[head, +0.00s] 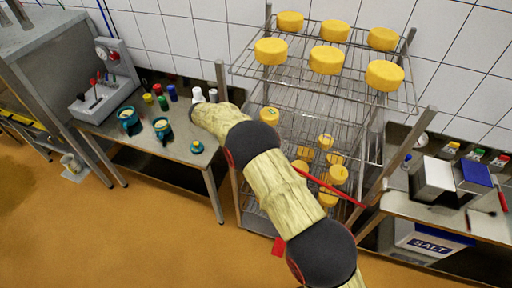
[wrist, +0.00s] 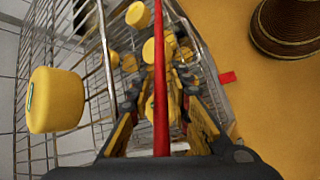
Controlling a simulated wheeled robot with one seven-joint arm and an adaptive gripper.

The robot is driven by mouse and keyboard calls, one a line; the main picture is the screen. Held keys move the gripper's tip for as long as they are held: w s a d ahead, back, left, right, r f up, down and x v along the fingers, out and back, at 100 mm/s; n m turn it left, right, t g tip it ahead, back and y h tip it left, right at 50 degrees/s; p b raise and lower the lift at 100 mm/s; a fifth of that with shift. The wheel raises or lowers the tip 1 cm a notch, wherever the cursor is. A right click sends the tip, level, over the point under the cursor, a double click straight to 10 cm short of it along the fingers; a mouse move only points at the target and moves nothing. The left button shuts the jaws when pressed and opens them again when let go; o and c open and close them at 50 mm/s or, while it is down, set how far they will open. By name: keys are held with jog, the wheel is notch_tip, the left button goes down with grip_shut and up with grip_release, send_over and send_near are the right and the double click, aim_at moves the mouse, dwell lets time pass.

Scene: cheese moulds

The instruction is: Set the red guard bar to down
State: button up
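The red guard bar (head: 335,190) crosses the front of the wire rack (head: 408,100) in the head view, sloping down to the right; my arm hides its left part. In the wrist view the bar (wrist: 160,80) runs lengthwise through the middle of the picture. My gripper (wrist: 160,92) has its fingers apart, one on each side of the bar as seen there. I cannot tell whether either finger touches it. In the head view my arm hides the gripper.
Yellow cheeses (head: 326,59) stand on the rack's top shelf, with more lower down; one (wrist: 55,100) shows close at left in the wrist view. A red tab (head: 277,246) shows beside my arm. Benches stand on both sides. The orange floor (head: 130,225) is clear at front left.

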jog(key=w+v, duration=0.1)
jog(key=v, duration=1)
jog(key=shift+s+a+r, duration=0.3)
jog(key=shift+s+a, duration=0.05)
jog(key=shift+s, duration=0.1)
jog(key=shift+c, duration=0.3)
